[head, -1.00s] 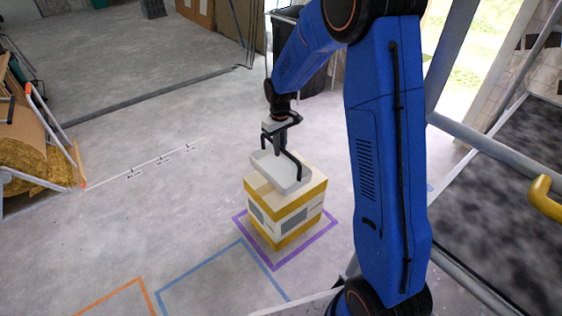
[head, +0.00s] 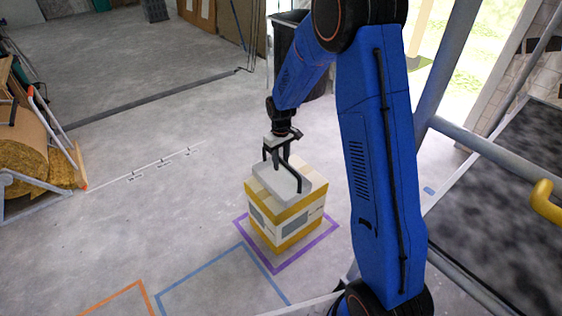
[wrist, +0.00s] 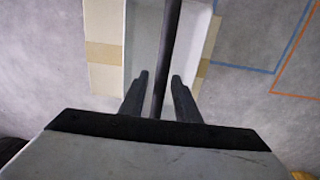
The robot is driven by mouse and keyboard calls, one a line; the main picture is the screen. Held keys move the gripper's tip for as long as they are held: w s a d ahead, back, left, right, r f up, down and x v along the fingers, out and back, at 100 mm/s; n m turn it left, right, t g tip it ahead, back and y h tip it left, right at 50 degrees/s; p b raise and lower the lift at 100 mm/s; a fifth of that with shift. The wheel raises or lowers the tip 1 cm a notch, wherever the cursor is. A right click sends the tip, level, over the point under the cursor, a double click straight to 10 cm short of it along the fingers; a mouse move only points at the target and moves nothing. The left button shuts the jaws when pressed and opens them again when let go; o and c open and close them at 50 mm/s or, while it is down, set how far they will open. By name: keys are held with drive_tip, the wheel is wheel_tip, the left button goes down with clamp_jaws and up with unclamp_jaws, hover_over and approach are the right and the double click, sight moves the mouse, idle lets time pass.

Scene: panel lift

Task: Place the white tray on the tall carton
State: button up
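The white tray (head: 272,179) lies flat on top of the tall carton (head: 270,217), a white and yellow-banded box standing on the floor. A black bar-like handle rises over the tray. My gripper (head: 280,157) is just above the tray, at the handle. In the wrist view the handle (wrist: 169,50) runs between my two fingers (wrist: 160,82), with gaps visible on both sides, so the gripper is open around it. The tray (wrist: 146,40) and the carton (wrist: 103,52) show beneath. The tray's far side is partly hidden by the handle and gripper.
A purple floor outline (head: 272,270) surrounds the carton. Blue (head: 205,266) and orange (head: 118,293) outlines lie to the front left. A black bin (head: 289,35) stands behind, and a grey metal frame (head: 480,148) is at the right. The floor to the left is mostly clear.

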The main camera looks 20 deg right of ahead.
drive_tip(key=shift+r, duration=0.1)
wheel_tip(320, 180, up, 12)
drive_tip(key=s+d+r+m+t, duration=0.1)
drive_tip(key=s+d+r, duration=0.2)
drive_tip(key=s+r, duration=0.7)
drive_tip(key=s+d+r+m+t, duration=0.1)
drive_tip(key=s+d+r+t, duration=0.1)
drive_tip(key=s, duration=1.3)
drive_tip(key=s+d+r+m+t, duration=0.1)
drive_tip(key=s+r, duration=0.3)
drive_tip(key=s, duration=1)
drive_tip(key=shift+s+d+m+t, duration=0.35)
drive_tip(key=shift+d+m+t, duration=0.1)
drive_tip(key=shift+m, duration=0.35)
drive_tip(key=shift+s, duration=0.1)
